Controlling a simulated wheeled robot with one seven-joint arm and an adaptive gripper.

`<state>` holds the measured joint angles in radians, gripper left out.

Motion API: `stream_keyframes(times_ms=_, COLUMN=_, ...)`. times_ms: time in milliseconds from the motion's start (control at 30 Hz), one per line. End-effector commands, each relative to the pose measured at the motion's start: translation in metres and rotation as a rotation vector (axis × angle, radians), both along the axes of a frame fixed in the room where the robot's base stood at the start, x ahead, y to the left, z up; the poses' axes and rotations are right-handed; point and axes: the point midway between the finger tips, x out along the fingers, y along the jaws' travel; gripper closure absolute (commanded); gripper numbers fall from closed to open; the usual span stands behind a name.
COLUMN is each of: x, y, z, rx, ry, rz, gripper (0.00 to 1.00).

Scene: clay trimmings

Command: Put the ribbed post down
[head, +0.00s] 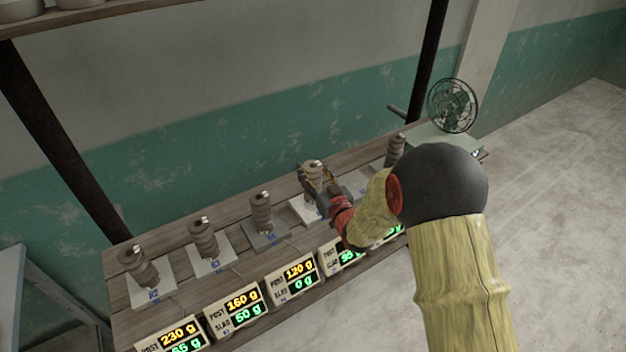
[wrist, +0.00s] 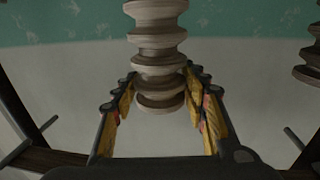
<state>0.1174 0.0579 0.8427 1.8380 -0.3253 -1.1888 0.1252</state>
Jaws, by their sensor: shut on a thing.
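The ribbed post (head: 311,171) is a grey-brown stack of clay ribs. My gripper (head: 318,186) is shut on it, over a pale slab (head: 303,210) in the row on the bench. In the wrist view the two yellow-padded fingers (wrist: 158,96) stand on either side of one end of the ribbed post (wrist: 158,45), and the rest reaches out of the top of the picture. My wrist and fingers partly cover the post and slab in the head view. I cannot tell whether the post touches the slab.
Similar posts stand on slabs at left (head: 143,268), (head: 204,240), (head: 262,212) and one at right (head: 395,149). Displays reading post and slab grams (head: 293,276) line the bench's front edge. A fan (head: 453,106) stands at the far right end. A dark upright (head: 428,60) rises behind.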

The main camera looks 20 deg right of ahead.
Motion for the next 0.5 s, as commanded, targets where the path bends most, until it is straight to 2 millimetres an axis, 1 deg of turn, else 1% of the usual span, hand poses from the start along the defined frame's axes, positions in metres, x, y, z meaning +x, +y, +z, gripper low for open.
stream_keyframes(times_ms=33, x=0.0, y=0.0, z=-0.01, rx=0.0, ry=0.0, rz=0.0, gripper=1.0)
stream_keyframes(times_ms=167, x=0.0, y=0.0, z=-0.026, rx=0.0, ry=0.0, rz=0.0, gripper=1.0)
stream_keyframes(times_ms=500, x=-0.001, y=-0.001, z=-0.028, rx=0.0, ry=-0.003, rz=0.0, gripper=1.0)
